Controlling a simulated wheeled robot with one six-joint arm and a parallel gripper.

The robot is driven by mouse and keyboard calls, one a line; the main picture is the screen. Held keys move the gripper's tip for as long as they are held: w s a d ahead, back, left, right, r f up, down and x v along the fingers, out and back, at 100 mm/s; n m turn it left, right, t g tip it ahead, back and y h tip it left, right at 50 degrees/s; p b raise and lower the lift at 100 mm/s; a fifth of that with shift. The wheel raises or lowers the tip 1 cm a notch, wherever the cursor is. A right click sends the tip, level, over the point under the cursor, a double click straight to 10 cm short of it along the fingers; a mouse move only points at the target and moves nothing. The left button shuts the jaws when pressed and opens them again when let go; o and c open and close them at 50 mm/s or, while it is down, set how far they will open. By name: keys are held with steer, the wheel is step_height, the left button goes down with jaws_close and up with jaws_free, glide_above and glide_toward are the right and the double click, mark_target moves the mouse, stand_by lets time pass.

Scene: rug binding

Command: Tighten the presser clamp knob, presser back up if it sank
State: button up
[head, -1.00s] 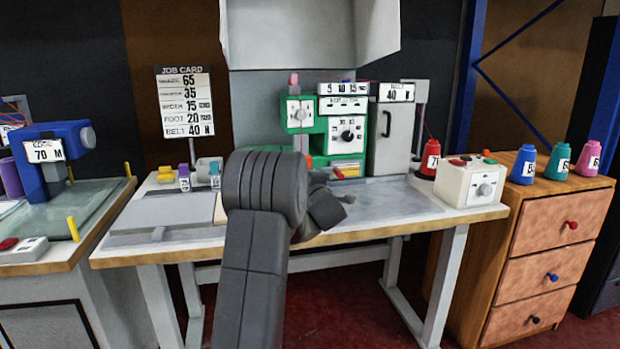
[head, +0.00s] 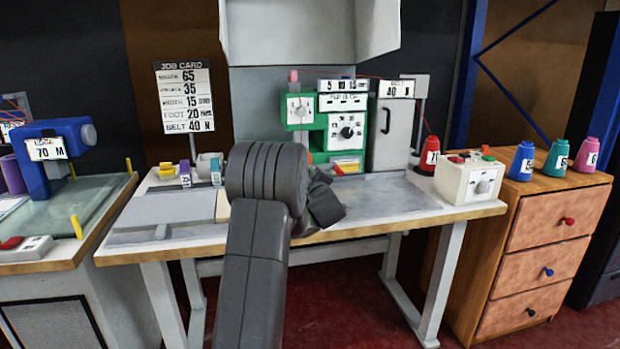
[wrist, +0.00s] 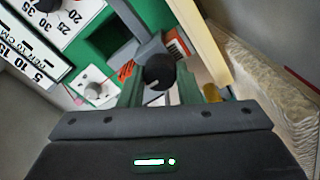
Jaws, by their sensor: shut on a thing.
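In the wrist view, a round black knob (wrist: 159,71) sits between the two greenish fingers of my gripper (wrist: 160,86), which are closed on its sides. I take it for the presser clamp knob. A grey block (wrist: 150,48) of the green machine (wrist: 100,38) lies just behind it. In the head view, the green machine (head: 300,113) stands at the back of the table. My arm hides the gripper and the knob there. I cannot tell the presser's height.
A white box with buttons (head: 468,180) stands at the table's right. A job card (head: 183,98) stands behind the left part. A yellow block, a purple and a teal labelled piece sit near the card. The table's middle right is clear.

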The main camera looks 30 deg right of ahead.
steer(key=o, duration=1)
steer(key=shift+c, duration=0.2)
steer(key=p+v, duration=0.1)
steer(key=v, duration=1.3)
steer(key=shift+w, duration=0.1)
steer(key=b+x, duration=0.1)
steer(key=x, duration=1.3)
steer(key=shift+s, duration=0.2)
